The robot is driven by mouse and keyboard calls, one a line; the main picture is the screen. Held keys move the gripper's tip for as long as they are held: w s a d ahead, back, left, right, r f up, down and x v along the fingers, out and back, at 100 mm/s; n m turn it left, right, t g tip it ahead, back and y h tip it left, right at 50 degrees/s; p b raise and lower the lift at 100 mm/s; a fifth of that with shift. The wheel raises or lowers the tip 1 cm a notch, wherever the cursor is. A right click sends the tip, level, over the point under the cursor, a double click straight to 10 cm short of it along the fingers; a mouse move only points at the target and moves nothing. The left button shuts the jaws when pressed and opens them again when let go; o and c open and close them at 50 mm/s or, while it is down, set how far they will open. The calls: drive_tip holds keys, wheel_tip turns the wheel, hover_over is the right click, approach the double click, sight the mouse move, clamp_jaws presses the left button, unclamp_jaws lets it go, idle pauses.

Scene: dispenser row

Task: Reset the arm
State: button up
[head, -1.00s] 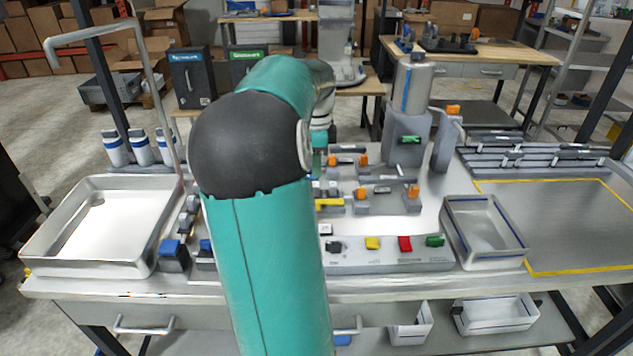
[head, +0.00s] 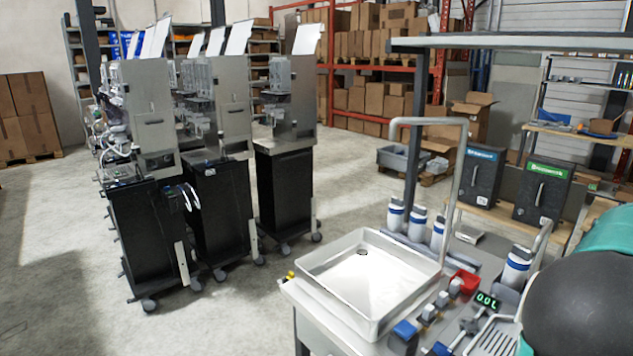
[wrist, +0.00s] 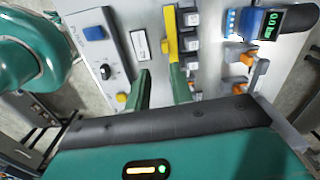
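My gripper (wrist: 160,72) shows in the wrist view with its two green fingers apart. Nothing is visible between them. The fingers point toward a worktop with a panel of coloured buttons and a yellow bar (wrist: 170,36). The bar lies beyond the right fingertip, and I cannot tell whether they touch. In the head view only part of my arm (head: 585,300) shows, at the lower right edge. My gripper is outside that view.
In the wrist view, a blue button (wrist: 94,33) and a black knob (wrist: 105,72) are on the panel. In the head view, a steel sink (head: 345,312) sits on the bench. Tall dispenser carts (head: 285,190) stand left, with open floor around them.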

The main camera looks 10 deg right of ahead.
drive_tip(key=w+a+r+n+t, duration=0.1)
drive_tip(key=w+a+n, duration=0.3)
drive_tip(key=a, duration=0.5)
drive_tip(key=w+a+r+n+t, duration=0.1)
drive_tip(key=w+a+n, duration=0.1)
drive_tip(key=a+n, duration=0.5)
drive_tip(key=w+a+n+t, duration=0.1)
drive_tip(key=w+a+n, duration=0.25)
drive_tip(key=a, duration=0.65)
drive_tip(key=s+a+f+n+t, duration=0.1)
drive_tip(key=s+a+n, duration=0.2)
drive_tip(key=a+n, duration=0.4)
drive_tip(key=s+a+f+n+t, duration=0.1)
drive_tip(key=s+a+n, duration=0.2)
drive_tip(key=a+n, duration=0.5)
drive_tip(key=a, duration=0.6)
drive_tip(key=shift+f, duration=0.4)
drive_tip(key=shift+s+d, duration=0.1)
drive_tip(key=shift+d, duration=0.2)
